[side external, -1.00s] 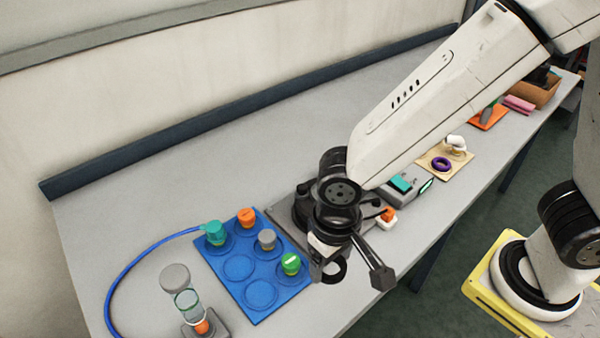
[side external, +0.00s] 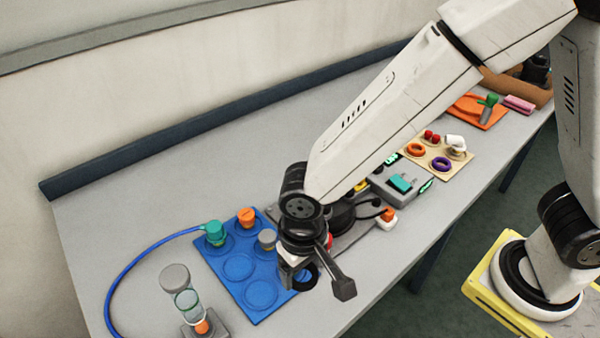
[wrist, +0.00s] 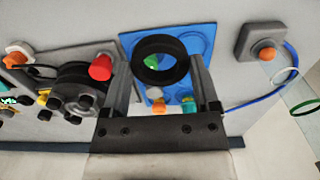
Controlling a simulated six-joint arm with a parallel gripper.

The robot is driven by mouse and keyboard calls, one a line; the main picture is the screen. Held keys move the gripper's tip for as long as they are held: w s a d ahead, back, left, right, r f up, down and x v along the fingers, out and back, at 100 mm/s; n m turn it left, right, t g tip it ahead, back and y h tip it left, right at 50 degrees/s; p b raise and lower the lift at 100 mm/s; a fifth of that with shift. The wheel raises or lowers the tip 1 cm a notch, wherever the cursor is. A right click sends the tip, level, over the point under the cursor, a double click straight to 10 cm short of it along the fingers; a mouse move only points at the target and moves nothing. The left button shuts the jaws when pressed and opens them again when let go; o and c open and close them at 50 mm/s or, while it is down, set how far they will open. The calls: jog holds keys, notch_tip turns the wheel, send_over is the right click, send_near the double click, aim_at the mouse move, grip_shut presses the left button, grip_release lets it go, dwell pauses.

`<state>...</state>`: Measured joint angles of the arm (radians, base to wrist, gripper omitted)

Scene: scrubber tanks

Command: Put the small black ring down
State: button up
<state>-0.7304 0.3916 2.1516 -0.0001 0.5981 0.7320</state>
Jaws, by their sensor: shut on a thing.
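The small black ring (wrist: 160,42) is between the two fingers of my gripper (wrist: 160,75) in the wrist view. My gripper is shut on it. In the side view my gripper (side external: 314,282) holds the ring (side external: 312,274) above the right front edge of the blue tray (side external: 215,268). The tray (wrist: 205,32) lies below the ring in the wrist view, and a green-topped piece (wrist: 150,62) shows through the ring's hole. In the side view my gripper hides that piece.
Teal (side external: 215,232), orange (side external: 246,217) and grey (side external: 267,240) caps stand on the tray. Two front-left recesses look empty. A clear cylinder (side external: 185,300) stands left of the tray. A dark device (side external: 345,222) stands close right of my gripper; a beige board (side external: 425,165) lies farther right.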

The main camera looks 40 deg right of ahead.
send_over(260, 293)
jog(key=f, duration=0.7)
jog(key=shift+s+d, duration=0.15)
jog(key=shift+s, duration=0.1)
jog(key=shift+w+f, duration=0.25)
jog(key=shift+f, duration=1.55)
jog(key=shift+f, duration=0.15)
jog(key=o, duration=1.3)
jog(key=shift+c, duration=0.2)
jog(key=shift+r, duration=0.2)
notch_tip(260, 293, up, 12)
